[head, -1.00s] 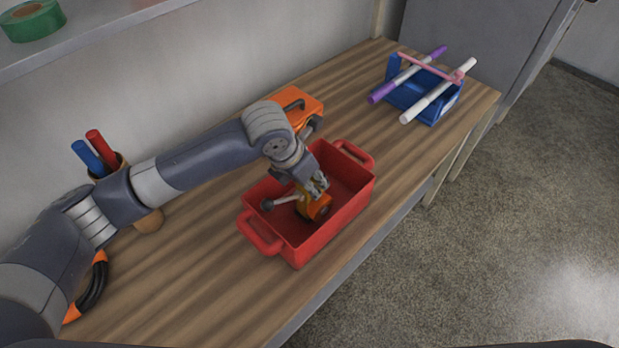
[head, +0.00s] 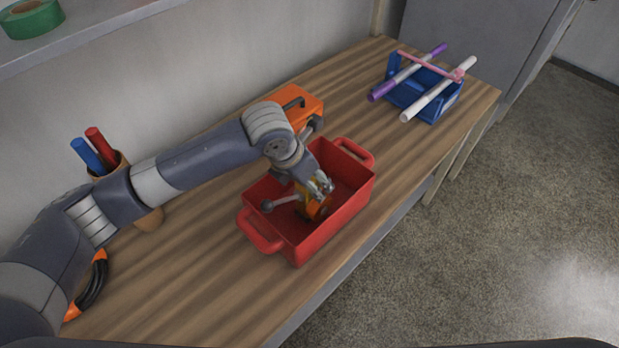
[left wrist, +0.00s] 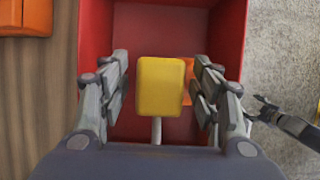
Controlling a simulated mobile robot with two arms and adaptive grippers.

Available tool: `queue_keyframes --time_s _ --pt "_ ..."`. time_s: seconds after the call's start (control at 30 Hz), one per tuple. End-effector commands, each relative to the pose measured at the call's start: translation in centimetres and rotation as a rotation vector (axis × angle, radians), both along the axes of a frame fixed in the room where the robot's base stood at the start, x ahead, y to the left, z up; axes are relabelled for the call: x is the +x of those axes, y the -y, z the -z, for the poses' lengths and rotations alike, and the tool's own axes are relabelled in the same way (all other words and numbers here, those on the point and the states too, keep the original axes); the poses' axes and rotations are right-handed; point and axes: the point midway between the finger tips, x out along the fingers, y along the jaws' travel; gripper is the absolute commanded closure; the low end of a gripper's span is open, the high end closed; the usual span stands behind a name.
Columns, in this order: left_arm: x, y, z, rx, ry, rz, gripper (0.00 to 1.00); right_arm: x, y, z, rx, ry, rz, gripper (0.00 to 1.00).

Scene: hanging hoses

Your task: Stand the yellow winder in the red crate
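The red crate (head: 345,225) stands on the wooden bench. The yellow winder (head: 312,204) is inside it, with a dark round part low down and a grey crank rod ending in a ball reaching left. The gripper hides much of it, and I cannot tell whether it rests on the crate floor. My left gripper (head: 322,187) is over the crate. In the left wrist view the yellow winder (left wrist: 160,86) lies between the fingers of my left gripper (left wrist: 160,75), with a gap on each side. What looks like my right gripper (left wrist: 254,107) shows there outside the crate, its fingers apart.
An orange box (head: 300,105) with a dark handle stands behind the crate. A blue rack (head: 432,105) with tubes is at the far end. A cup with a red and a blue handle (head: 97,144) is by the wall. The bench between crate and rack is clear.

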Motion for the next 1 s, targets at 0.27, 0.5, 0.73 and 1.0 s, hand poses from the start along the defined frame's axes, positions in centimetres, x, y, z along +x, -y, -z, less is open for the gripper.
queue_keyframes --time_s 0.27,0.5,0.73,1.0 --pt "-0.1 -0.1 -0.4 0.000 0.000 0.001 0.42 0.3 0.2 0.0 -0.002 0.003 0.000 0.27" --pt "-1.1 -1.2 -4.1 0.001 0.005 0.002 0.42 0.1 0.0 0.0 -0.001 0.001 0.000 0.27" --pt "-2.4 -2.5 -8.5 0.000 0.004 0.000 0.42 0.1 0.0 0.0 0.000 0.001 0.001 0.27" --pt "-3.2 -3.2 -10.9 0.001 0.001 0.000 0.42 0.1 0.0 0.0 0.000 0.000 0.001 0.27"
